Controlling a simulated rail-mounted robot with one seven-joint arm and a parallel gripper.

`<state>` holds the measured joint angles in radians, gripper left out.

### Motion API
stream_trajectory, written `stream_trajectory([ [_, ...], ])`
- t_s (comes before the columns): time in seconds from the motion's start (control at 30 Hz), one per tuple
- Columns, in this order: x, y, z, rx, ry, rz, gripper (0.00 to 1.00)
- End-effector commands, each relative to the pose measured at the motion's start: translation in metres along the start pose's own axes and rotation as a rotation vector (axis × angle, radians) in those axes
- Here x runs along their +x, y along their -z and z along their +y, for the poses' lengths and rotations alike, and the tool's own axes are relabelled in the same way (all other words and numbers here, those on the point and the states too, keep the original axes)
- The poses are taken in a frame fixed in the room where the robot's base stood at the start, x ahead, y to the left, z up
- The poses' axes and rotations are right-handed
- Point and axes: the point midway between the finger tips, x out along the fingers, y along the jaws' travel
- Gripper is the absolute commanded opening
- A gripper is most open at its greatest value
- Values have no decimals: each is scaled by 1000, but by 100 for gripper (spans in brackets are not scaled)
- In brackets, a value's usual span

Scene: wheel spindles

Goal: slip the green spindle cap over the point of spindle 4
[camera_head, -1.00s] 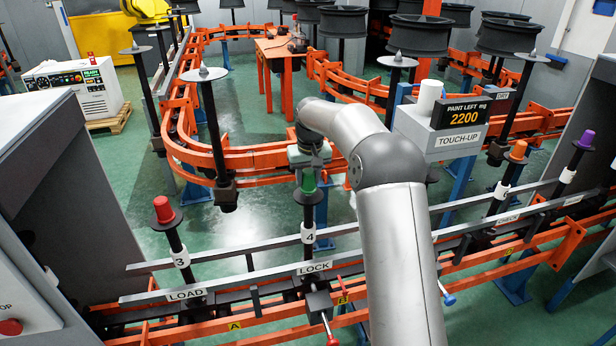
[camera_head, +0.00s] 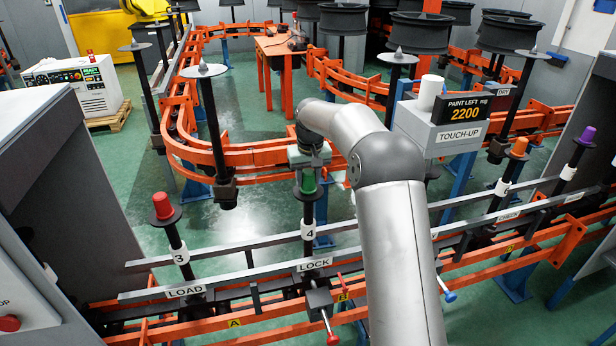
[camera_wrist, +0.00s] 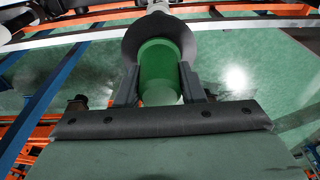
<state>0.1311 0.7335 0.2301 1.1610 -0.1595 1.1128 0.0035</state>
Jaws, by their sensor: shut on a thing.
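The green spindle cap (camera_head: 309,184) is at the top of spindle 4 (camera_head: 308,214), upright and in line with it. My gripper (camera_head: 309,170) is above the spindle and shut on the cap. In the wrist view the cap (camera_wrist: 160,75) sits between the two dark fingers, with the spindle's dark round disc (camera_wrist: 133,40) around its far end. The spindle's point does not show; the cap covers that place. I cannot tell whether the cap's rim touches the disc.
Spindle 3 with a red cap (camera_head: 162,206) stands to the left. Spindles with an orange cap (camera_head: 518,147) and a purple cap (camera_head: 585,136) stand to the right. Grey guide rails (camera_head: 220,284) run past spindle 4, and a red-handled lever (camera_head: 331,335) is in front.

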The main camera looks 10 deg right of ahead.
Motion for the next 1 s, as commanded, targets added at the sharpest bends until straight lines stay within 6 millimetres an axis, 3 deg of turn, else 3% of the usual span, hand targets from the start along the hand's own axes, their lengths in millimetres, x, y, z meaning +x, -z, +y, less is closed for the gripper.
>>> stream_trajectory([
  [0.4,3,0,0,0,0,0,14],
  [0.43,3,0,0,0,0,0,41],
  [0.5,3,0,0,0,0,0,61],
  [0.83,1,0,0,0,0,1,61],
  [1.0,-18,0,0,0,0,5,61],
])
